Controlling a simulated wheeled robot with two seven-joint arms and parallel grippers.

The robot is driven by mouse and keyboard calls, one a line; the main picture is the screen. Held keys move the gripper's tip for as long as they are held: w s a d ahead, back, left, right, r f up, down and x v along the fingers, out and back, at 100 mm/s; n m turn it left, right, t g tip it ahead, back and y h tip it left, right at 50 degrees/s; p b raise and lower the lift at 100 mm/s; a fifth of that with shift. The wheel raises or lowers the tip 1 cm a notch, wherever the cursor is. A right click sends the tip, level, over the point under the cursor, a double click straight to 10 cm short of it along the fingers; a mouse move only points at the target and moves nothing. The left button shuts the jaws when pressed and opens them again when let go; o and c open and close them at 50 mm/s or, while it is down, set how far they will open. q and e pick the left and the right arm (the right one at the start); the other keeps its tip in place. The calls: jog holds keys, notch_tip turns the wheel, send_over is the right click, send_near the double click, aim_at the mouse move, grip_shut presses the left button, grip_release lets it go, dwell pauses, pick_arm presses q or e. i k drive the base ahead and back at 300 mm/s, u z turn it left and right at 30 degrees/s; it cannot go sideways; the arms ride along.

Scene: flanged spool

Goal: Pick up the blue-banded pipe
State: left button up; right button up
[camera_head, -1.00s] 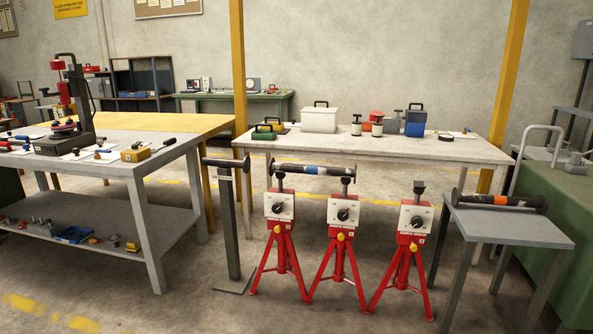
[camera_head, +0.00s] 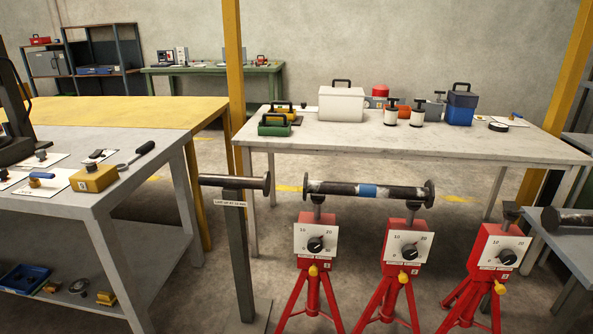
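Neither of my grippers is in view.
A third red stand (camera_head: 497,249) holds nothing. A grey post (camera_head: 239,255) with a short flanged arm stands left of the pipe. A grey workbench (camera_head: 85,190) is at left, a long table (camera_head: 440,144) behind. Another dark pipe (camera_head: 572,220) lies on a side table at right.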

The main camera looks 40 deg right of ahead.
aim_at(427, 193)
jog(key=z, duration=0.45)
jog(key=i, duration=1.3)
jog(key=z, duration=1.1)
